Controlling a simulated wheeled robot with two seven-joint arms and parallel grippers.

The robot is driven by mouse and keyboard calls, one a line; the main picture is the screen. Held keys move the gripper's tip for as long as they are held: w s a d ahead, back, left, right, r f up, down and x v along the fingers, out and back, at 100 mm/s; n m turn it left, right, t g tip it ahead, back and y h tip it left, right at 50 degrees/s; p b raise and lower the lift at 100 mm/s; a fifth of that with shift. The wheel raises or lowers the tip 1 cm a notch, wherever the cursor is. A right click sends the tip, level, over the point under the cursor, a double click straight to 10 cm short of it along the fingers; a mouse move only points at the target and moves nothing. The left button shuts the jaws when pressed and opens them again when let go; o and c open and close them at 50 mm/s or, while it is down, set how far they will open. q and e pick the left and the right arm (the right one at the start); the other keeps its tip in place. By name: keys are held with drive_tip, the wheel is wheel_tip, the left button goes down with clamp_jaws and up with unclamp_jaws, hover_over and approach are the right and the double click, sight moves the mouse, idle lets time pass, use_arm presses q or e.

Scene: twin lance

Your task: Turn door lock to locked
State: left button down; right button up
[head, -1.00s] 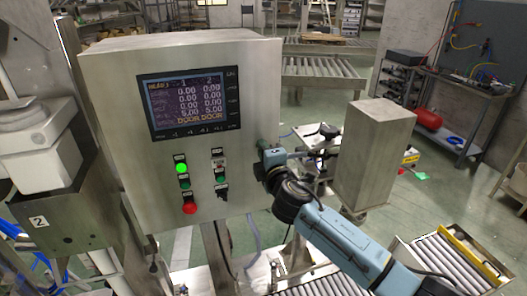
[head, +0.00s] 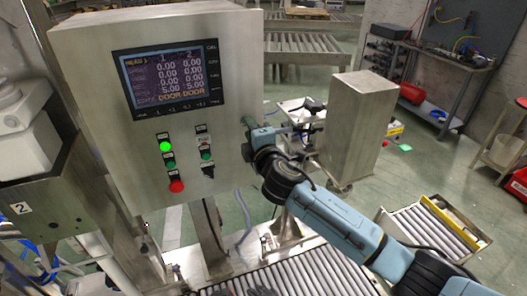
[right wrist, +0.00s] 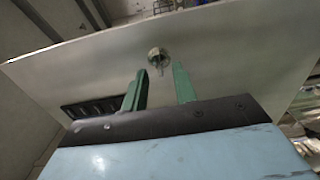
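The door lock (right wrist: 158,55) is a small round metal knob with a short tab on the side wall of the steel control box (head: 85,60). In the head view the lock is hidden, as it sits on the box's right side. My right gripper (right wrist: 157,85) is open, with two green fingers pointing at the wall, one to each side of and short of the lock. Nothing is between the fingers. In the head view my right gripper (head: 250,128) is beside the box's right edge, its fingertips mostly hidden.
The box front has a display (head: 168,82) reading DOOR DOOR, a lit green lamp (head: 166,146) and a red button (head: 176,186). A dark vent (right wrist: 95,107) is in the side wall. Roller conveyors (head: 310,275) lie below.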

drive_tip(key=b+v, duration=0.1)
drive_tip(key=v, duration=1)
